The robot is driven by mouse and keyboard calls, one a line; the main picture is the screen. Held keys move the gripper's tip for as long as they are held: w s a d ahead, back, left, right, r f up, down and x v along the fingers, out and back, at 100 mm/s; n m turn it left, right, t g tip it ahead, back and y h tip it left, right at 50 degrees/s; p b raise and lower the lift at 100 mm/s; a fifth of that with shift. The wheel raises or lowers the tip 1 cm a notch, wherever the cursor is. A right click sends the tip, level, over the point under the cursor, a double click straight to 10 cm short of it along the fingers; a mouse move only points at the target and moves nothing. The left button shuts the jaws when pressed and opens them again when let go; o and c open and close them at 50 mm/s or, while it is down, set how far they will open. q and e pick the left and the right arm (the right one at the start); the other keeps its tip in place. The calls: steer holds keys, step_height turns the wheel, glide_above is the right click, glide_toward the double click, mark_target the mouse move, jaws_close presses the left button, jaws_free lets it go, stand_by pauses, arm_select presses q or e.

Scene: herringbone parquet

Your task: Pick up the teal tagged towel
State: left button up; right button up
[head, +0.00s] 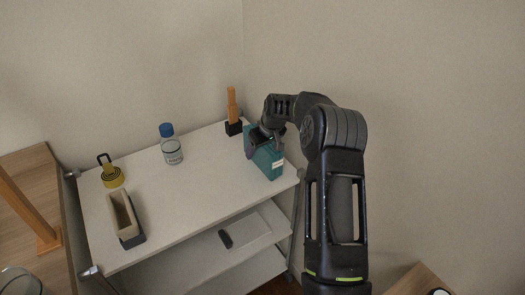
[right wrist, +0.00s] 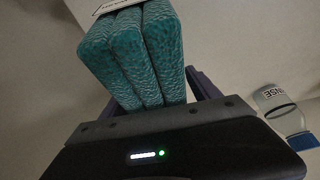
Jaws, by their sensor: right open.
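The teal towel (head: 270,166) stands folded near the right end of the white top shelf. In the right wrist view the towel (right wrist: 135,55) shows several thick folded layers, with part of a white tag (right wrist: 103,5) at the top edge. My right gripper (head: 263,143) is at the towel's upper part, jaws open. In the right wrist view its purple-grey fingers show on either side of the towel, partly hidden behind it. I cannot tell whether they touch it. My left gripper is in neither view.
On the shelf (head: 205,190) stand an orange-handled black block (head: 232,112) close behind the towel, a blue-capped jar (head: 172,150), a yellow item (head: 112,177) and a beige-and-dark block (head: 124,218). The middle and front right are clear. Walls rise behind and right.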

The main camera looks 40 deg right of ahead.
steer(key=shift+c, duration=0.2)
jaws_close()
stand_by(0.7)
